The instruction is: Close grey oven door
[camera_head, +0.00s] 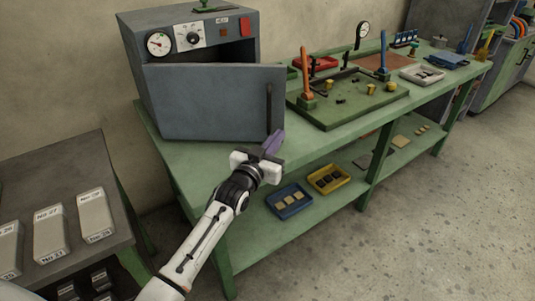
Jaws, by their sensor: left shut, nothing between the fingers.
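The grey oven (190,45) stands at the left end of the green table, with a gauge, a knob and a red switch on its front. Its grey door (212,103) is ajar, with a dark gap showing along its upper right edge. A dark vertical handle (269,103) is on the door's right side. My left gripper (273,142) is shut and empty, close in front of the door's lower right corner, below the handle. I cannot tell whether it touches the door. My right gripper is not in view.
The green table (310,142) runs to the right and holds a green press board (345,112) with orange and blue posts. Blue (289,202) and yellow (328,180) trays sit on its lower shelf. A grey bench (60,195) with labelled blocks stands at left.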

